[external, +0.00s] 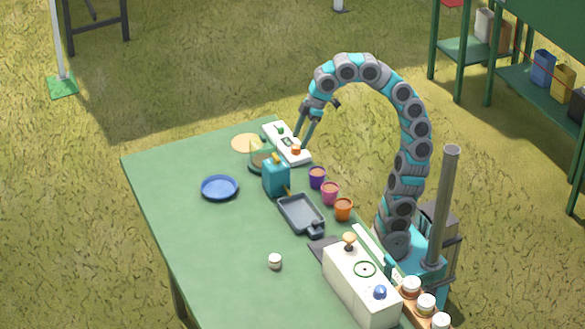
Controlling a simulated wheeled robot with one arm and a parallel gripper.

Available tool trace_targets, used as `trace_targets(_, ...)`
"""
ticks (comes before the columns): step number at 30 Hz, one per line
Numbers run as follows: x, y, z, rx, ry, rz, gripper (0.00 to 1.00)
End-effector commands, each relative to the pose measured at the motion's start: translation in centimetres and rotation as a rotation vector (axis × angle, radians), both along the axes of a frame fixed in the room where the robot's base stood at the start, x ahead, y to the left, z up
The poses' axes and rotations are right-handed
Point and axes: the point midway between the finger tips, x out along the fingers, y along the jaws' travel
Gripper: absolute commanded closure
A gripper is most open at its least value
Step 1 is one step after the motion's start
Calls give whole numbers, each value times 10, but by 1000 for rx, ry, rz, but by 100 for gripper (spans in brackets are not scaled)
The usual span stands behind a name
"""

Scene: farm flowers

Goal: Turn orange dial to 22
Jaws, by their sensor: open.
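A white panel (305,160) lies at the far edge of the green table. An orange dial (296,151) sits on its near half. A green knob (281,131) is at its far end, and a dark patch is between them. Numbers or marks on the panel are too small to read. My gripper (302,141) points down with its fingers apart, close above or beside the orange dial. I cannot tell whether the fingers touch it.
A teal box (276,177) stands just in front of the panel. Purple (317,177), pink (330,192) and orange (343,208) pots line the right side. A grey pan (294,212) and blue plate (219,187) lie nearby. The table's left side is mostly clear.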

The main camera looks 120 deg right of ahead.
Motion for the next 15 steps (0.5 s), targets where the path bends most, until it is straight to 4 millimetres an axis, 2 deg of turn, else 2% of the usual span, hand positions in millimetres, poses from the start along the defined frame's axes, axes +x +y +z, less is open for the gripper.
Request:
trace_targets(6,-10,0,28,-2,-2,-1,28)
trace_targets(15,-18,1,44,-1,1,0,28)
